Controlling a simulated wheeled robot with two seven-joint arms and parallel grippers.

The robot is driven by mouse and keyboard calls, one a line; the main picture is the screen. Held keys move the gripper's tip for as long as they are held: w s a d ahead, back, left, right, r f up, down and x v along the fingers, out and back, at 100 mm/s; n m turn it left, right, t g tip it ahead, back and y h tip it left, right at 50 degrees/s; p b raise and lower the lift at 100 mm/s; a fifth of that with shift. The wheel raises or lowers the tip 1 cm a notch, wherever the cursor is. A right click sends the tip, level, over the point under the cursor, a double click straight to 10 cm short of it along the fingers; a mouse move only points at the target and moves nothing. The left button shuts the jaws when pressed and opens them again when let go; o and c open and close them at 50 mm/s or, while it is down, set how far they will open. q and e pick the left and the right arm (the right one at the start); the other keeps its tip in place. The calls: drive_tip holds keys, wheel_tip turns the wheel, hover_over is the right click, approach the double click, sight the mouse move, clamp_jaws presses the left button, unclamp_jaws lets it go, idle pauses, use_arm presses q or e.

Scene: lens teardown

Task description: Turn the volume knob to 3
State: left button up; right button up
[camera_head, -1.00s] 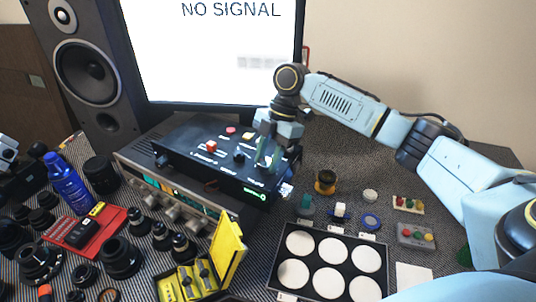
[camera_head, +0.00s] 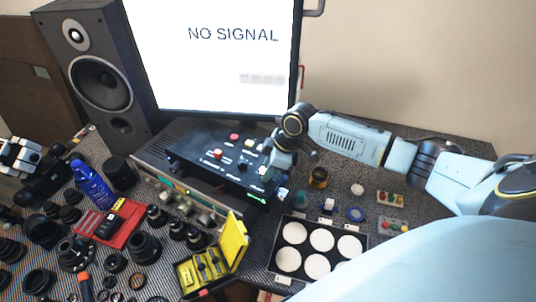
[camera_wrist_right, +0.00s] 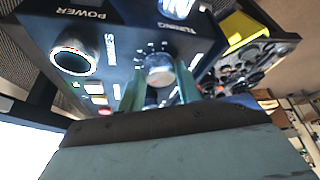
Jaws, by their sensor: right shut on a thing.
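The black control box (camera_head: 215,155) sits on top of a silver-fronted unit, below the monitor. My right gripper (camera_head: 277,172) reaches down to the right part of the box. In the right wrist view its two green fingers (camera_wrist_right: 160,85) are shut on the sides of a round silver-topped knob (camera_wrist_right: 159,70), with scale marks around it. I take it for the volume knob; its own label and setting are too small to read.
The box also carries a large round control (camera_wrist_right: 74,54) near the POWER label and red buttons (camera_head: 234,137). A yellow case (camera_head: 233,243) stands open in front. A black tray with white discs (camera_head: 321,240) lies at the right. Lenses crowd the left.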

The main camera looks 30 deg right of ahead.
drive_tip(key=shift+s+r+m+h+p, duration=0.2)
drive_tip(key=shift+m+h+p, duration=0.1)
drive_tip(key=shift+m+p, duration=0.65)
drive_tip(key=shift+a+f+m+t+p, duration=0.1)
drive_tip(key=shift+m+t+p, duration=0.3)
drive_tip(key=shift+m+p, duration=0.35)
drive_tip(key=shift+f+m+h, duration=0.1)
drive_tip(key=shift+m+h, duration=0.4)
drive_tip(key=shift+m, duration=0.4)
use_arm(q)
drive_tip(key=shift+r, duration=2.3)
use_arm(e)
drive_tip(key=shift+a+m+t+h, duration=0.1)
drive_tip(key=shift+m+t+h, duration=0.25)
drive_tip(key=shift+m, duration=0.85)
drive_tip(key=o, duration=1)
